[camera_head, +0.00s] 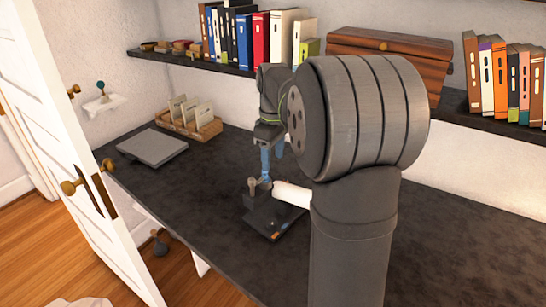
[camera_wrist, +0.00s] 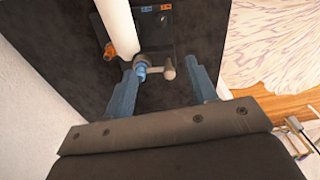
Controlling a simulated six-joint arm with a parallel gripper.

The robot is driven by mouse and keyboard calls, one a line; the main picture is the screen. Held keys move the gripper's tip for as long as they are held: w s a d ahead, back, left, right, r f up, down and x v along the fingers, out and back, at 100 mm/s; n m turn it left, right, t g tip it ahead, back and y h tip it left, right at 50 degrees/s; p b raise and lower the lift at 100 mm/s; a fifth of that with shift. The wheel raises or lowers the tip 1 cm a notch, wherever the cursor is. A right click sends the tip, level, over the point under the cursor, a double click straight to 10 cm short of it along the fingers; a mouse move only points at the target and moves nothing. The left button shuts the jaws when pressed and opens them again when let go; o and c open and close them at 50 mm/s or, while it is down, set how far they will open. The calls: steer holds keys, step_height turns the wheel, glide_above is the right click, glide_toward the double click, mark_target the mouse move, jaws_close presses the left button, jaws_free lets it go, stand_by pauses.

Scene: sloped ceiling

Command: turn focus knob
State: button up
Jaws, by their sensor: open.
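A device with a white tube (camera_head: 291,194) and a dark base (camera_head: 268,222) stands on the dark desk. My gripper (camera_head: 265,178) is over it, fingers pointing down, partly behind my arm. In the wrist view the open blue fingers (camera_wrist: 161,72) straddle a grey knob on a short shaft (camera_wrist: 168,69) and a blue knob (camera_wrist: 141,70). The left finger is close to the blue knob; contact cannot be told. An orange knob (camera_wrist: 110,50) sits left of the white tube (camera_wrist: 117,28). Which knob is the focus knob is not clear.
A grey flat box (camera_head: 152,147) and a wooden rack with cards (camera_head: 190,122) are at the back left of the desk. A shelf (camera_head: 205,63) with books and a wooden chest (camera_head: 388,62) runs above. An open white door (camera_head: 78,150) stands at left. The front left desktop is clear.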

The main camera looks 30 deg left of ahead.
steer(key=m, duration=0.1)
steer(key=m+t+y, duration=0.2)
steer(key=m+t, duration=0.2)
steer(key=m, duration=0.7)
glide_toward(272, 222)
steer(key=x, duration=0.9)
steer(key=c, duration=1)
